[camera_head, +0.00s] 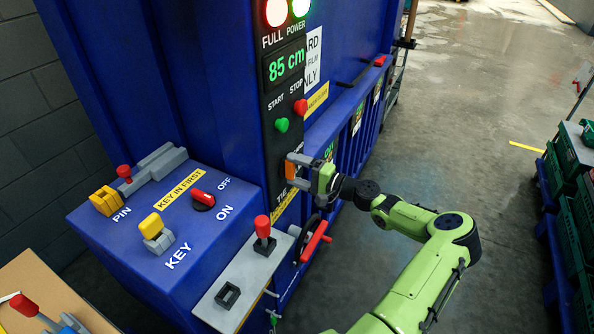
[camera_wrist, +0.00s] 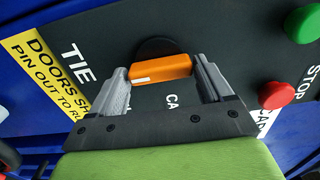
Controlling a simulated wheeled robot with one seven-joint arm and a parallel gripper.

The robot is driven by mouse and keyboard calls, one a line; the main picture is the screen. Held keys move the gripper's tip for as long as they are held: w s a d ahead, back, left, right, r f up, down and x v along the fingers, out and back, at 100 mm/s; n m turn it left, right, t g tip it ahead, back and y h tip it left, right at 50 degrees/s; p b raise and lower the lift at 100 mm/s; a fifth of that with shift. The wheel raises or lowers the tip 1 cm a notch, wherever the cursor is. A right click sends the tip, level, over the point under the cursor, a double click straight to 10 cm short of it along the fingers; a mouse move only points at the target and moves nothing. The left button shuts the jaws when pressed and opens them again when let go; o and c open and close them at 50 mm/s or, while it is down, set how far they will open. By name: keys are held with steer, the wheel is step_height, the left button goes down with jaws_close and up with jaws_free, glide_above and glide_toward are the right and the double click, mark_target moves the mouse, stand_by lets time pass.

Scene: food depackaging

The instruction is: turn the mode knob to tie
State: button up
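The mode knob (camera_wrist: 161,68) is an orange bar on a round black base, on the black control panel. Its bar lies nearly level in the wrist view, with a white mark near its left end, on the side of the TIE label (camera_wrist: 73,62). A second label starting "CA" is partly hidden below the knob. My gripper (camera_wrist: 161,72) has one grey finger at each end of the bar. The fingers look close to it; whether they press on it I cannot tell. In the head view, my gripper (camera_head: 296,172) covers part of the knob (camera_head: 290,171), above TIE.
The green start button (camera_head: 282,125) and red stop button (camera_head: 300,106) are on the same panel. A red-knobbed lever (camera_head: 263,228) and a red handle (camera_head: 314,242) stand below. A blue key box (camera_head: 130,240) is at left. Green crates (camera_head: 566,215) stand at right.

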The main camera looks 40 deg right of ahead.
steer(key=shift+o, duration=1.4)
steer(key=v, duration=1.5)
steer(key=shift+s, duration=0.4)
steer(key=shift+d, duration=0.1)
